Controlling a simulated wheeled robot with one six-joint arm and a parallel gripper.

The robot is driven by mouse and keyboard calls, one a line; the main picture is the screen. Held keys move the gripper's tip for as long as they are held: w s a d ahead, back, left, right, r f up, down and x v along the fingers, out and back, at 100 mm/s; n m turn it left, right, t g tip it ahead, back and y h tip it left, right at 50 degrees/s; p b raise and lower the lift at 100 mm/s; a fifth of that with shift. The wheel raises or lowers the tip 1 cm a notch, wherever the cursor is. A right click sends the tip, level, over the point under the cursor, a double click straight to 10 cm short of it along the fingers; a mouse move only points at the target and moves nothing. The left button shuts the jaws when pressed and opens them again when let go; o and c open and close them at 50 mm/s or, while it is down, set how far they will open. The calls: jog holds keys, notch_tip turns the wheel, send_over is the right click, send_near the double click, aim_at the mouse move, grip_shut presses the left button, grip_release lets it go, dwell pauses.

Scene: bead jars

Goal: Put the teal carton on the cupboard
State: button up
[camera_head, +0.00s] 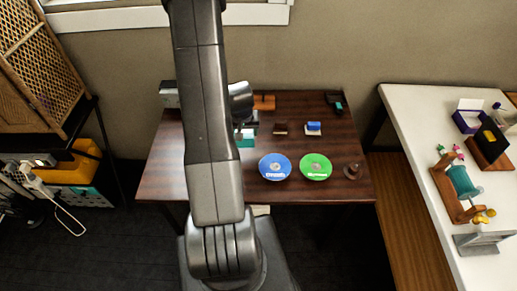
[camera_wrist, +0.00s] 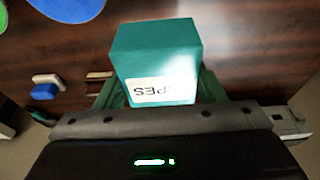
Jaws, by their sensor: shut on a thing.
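The teal carton (camera_wrist: 155,45) is a box with a white label on its side, large in the middle of the wrist view. My gripper (camera_wrist: 160,88) is shut on it, with a finger at each side. In the head view a small part of the teal carton (camera_head: 246,139) shows beside my arm, over the dark wooden table. My arm hides most of my gripper there. A wooden cabinet with woven panels (camera_head: 38,70), likely the cupboard, stands at the far left on a dark stand. I cannot tell whether the carton touches the table.
A white table (camera_head: 425,175) with several objects stands at right. A yellow case (camera_head: 78,165) sits below the cabinet.

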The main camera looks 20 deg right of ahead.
jog(key=shift+s+d, duration=0.3)
jog(key=shift+d, duration=0.15)
jog(key=b+x, duration=0.1)
jog(key=x, duration=0.1)
jog(key=s+b+x, duration=0.1)
jog(key=b+x, duration=0.1)
jog(key=x, duration=0.1)
jog(key=shift+a+f, duration=0.1)
jog(key=shift+f, duration=0.35)
jog(key=shift+s+b+x, duration=0.25)
jog(key=shift+b+x, duration=0.8)
jog(key=shift+b, duration=0.05)
jog(key=shift+s+b+x, duration=0.2)
jog(key=shift+b+x, duration=0.8)
jog(key=shift+b, duration=0.1)
jog(key=shift+a+f, duration=0.1)
jog(key=shift+a, duration=0.05)
jog(key=shift+f, duration=0.15)
jog(key=o, duration=1.3)
